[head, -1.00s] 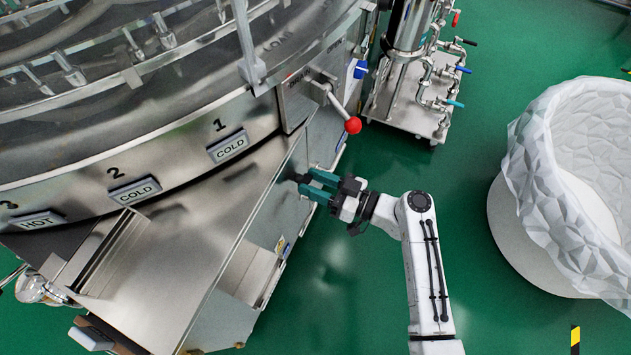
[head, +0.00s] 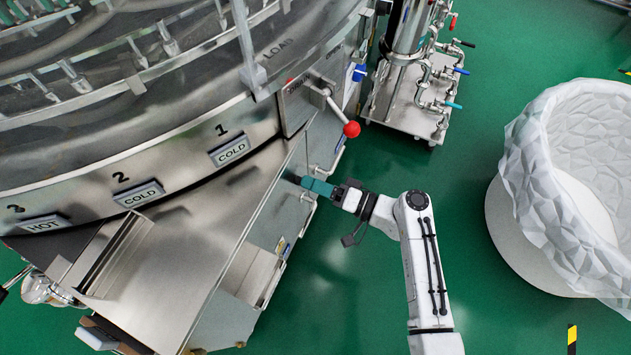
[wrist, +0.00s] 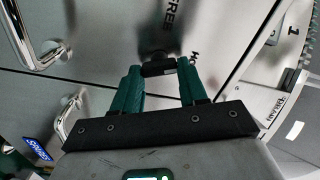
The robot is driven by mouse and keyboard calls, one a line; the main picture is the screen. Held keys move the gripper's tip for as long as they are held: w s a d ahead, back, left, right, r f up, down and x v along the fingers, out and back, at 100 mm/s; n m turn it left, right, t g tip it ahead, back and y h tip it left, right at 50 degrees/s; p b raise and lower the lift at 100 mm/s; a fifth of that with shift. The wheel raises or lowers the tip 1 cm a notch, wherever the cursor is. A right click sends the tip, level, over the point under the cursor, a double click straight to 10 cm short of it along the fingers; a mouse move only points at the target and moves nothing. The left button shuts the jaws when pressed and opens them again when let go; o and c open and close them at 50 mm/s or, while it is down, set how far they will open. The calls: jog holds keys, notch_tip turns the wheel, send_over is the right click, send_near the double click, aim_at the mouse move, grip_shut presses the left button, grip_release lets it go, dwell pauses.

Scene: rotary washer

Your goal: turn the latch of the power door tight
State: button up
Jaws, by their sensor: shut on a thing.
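The power door appears to be the grey metal panel (wrist: 100,55) that fills much of the wrist view, with partly hidden dark lettering. Its latch (wrist: 158,66) is a small black handle with a dark round base on that panel. My gripper (wrist: 159,78) has its two green fingers on either side of the latch and is shut on it. There one finger covers the other, and the latch is mostly hidden.
A lever with a red ball (head: 351,129) stands out just above my gripper. Metal bar handles (wrist: 50,50) stick out left of the latch. A piped steel unit (head: 410,85) is behind, and a white lined tub (head: 515,230) is to the right. Green floor between is clear.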

jog(key=shift+f+m+p, duration=0.1)
jog(key=shift+m+p, duration=0.6)
jog(key=shift+m, duration=1.7)
jog(key=shift+d, duration=0.1)
jog(key=o, duration=1.1)
jog(key=shift+c, duration=0.2)
jog(key=p+v, duration=0.1)
jog(key=v, duration=0.9)
jog(key=shift+d, duration=0.35)
jog(key=shift+s, duration=0.1)
